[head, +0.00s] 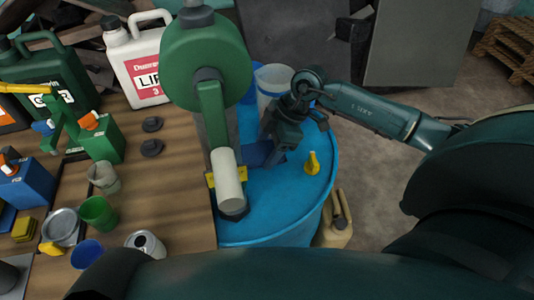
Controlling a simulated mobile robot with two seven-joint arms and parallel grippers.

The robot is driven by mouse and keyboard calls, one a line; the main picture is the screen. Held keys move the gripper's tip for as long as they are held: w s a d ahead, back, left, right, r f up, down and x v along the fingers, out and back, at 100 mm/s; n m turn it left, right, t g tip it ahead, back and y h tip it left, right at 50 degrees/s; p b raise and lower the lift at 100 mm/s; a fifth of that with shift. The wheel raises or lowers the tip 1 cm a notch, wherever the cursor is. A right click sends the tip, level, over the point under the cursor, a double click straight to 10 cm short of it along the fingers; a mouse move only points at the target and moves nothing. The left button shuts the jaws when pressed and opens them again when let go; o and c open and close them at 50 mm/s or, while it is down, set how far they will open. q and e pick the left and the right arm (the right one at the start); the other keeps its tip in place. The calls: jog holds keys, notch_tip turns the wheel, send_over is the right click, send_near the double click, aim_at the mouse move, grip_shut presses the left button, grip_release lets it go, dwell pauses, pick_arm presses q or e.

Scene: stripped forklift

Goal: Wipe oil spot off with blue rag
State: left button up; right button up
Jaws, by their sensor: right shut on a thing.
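My right gripper (274,150) reaches in from the right over the blue drum (285,208). It is shut on the blue rag (257,154), a dark blue patch at the drum top, partly covered by the fingers. I cannot make out an oil spot; the gripper, the rag and the green crank device may cover part of the drum top. My left gripper is not in view.
A green crank device (207,62) with a pale handle (228,178) stands just left of my right gripper. A yellow piece (312,163) and a translucent cup (272,82) are nearby. The wooden table (180,215) at left carries canisters and cups.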

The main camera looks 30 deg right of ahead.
jog(key=shift+r, duration=0.2)
jog(key=shift+r, duration=1.5)
